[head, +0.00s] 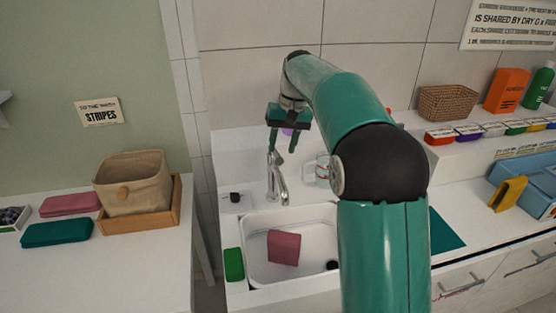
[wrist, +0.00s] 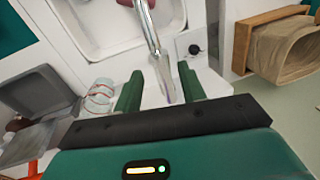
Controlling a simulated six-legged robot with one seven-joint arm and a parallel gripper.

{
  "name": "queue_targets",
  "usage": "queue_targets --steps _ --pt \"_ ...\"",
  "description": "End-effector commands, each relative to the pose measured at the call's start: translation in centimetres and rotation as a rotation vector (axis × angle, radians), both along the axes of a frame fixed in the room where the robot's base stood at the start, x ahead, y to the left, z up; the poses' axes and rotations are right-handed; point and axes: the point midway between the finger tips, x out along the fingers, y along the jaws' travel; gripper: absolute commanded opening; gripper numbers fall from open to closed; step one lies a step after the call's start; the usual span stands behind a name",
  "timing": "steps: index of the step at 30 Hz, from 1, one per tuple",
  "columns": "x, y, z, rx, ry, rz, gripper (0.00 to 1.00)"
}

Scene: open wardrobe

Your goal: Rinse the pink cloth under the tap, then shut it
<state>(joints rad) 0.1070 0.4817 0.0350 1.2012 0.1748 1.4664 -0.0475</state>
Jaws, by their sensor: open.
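The pink cloth (head: 283,247) lies in the white sink basin (head: 318,222), below and in front of the tap. A small piece of it shows at the top of the wrist view (wrist: 125,3). The chrome tap (head: 277,180) stands at the back of the sink. My gripper (head: 282,149) is open, pointing down just above the tap. In the wrist view the tap (wrist: 149,28) runs between my two green fingers (wrist: 156,72), with a gap on each side. I cannot tell whether water is running.
A green block-like sponge (head: 234,264) sits on the sink's left edge. A glass jar (head: 318,172) stands right of the tap, close to my arm. A fabric basket in a wooden tray (head: 140,220) and folded cloths (head: 70,204) lie on the left counter. A yellow cloth (head: 508,193) is at right.

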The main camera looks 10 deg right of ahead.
Motion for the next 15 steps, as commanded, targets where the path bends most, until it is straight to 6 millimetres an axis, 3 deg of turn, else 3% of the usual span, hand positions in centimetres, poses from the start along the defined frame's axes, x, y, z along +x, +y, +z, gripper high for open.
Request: queue_targets --steps 6,15 --pt "0.1 0.9 -3.8 0.0 0.002 0.0 0.4" --pt "0.2 1.3 -5.6 0.0 0.0 -0.001 0.4"
